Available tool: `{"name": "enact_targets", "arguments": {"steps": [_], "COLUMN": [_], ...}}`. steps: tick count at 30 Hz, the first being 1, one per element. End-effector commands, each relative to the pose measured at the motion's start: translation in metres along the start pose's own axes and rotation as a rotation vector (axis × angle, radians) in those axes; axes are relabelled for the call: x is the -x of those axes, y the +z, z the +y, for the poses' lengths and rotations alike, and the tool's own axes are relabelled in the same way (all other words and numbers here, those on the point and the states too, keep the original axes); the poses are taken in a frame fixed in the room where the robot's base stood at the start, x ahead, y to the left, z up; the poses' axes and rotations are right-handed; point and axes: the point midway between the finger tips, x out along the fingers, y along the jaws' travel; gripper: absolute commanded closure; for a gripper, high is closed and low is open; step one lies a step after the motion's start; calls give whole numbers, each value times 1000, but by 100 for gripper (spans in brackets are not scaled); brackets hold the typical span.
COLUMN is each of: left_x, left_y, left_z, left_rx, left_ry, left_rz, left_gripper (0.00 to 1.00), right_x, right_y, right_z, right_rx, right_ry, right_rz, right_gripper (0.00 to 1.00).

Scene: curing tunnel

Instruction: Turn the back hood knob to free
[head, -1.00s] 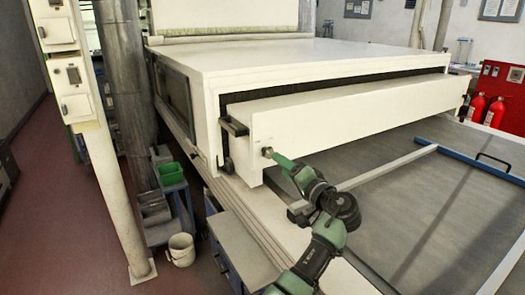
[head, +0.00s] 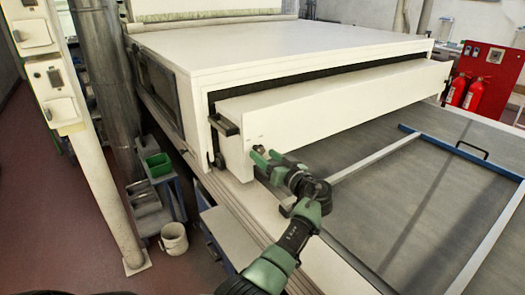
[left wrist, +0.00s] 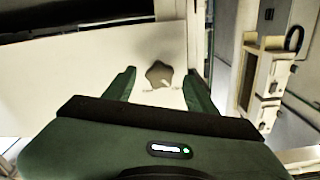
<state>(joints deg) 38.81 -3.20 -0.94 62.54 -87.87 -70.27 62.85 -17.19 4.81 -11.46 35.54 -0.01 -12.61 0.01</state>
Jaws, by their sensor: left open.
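The hood (head: 330,105) is a long white box front on the curing tunnel. Its small brownish-grey knob (head: 259,149) sits near the left end of its front face. My left gripper (head: 266,157) is open right at the knob, with its green fingers pointing at the hood. In the left wrist view the star-shaped knob (left wrist: 158,75) shows ahead, between the two open fingers of the left gripper (left wrist: 160,82). The fingers appear clear of the knob on both sides. Small marks by the knob are too blurred to read. My right gripper is out of view.
A grey bed with a blue-and-white frame (head: 455,150) lies right of my arm. A dark handle bracket (head: 224,125) sticks out at the hood's left end. A pillar (head: 95,170), a small cart with a green bin (head: 158,165) and a bucket (head: 174,238) stand at left.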

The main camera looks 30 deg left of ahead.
Motion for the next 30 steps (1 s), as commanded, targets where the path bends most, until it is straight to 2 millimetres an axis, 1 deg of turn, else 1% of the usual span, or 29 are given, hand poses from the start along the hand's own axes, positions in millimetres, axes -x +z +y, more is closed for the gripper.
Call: {"name": "enact_targets", "arguments": {"steps": [1, 5, 13, 14, 15, 17, 18, 19, 20, 23, 26, 30], "left_x": [-6, -14, -16, -16, -16, -16, -16, -16, -16, -16, -16, -16], "left_y": [-2, 0, 1, 1, 1, 1, 1, 1, 1, 2, 5, 7], "left_z": [0, 0, 0, 0, 0, 0, 0, 0, 0, 0, 2, 2], "left_rx": [-1, 0, 0, 0, 0, 0, 0, 0, 0, 3, 24, 74], "left_ry": [-1, 0, 1, 1, 1, 1, 1, 1, 1, 1, 1, 0], "left_rz": [0, -1, -2, -2, -2, -1, -2, -2, -2, -1, -1, 0], "left_gripper": [44, 44, 44, 49, 60, 77, 88, 96, 100, 100, 100, 100], "right_x": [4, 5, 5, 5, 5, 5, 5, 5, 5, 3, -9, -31], "right_y": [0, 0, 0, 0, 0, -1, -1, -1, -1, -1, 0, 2], "right_z": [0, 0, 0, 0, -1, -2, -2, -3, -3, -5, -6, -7], "right_rx": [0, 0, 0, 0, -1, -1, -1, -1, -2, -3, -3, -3], "right_ry": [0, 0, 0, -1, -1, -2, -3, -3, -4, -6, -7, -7], "right_rz": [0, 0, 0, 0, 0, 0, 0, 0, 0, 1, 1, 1], "right_gripper": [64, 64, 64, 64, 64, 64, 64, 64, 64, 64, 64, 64]}}
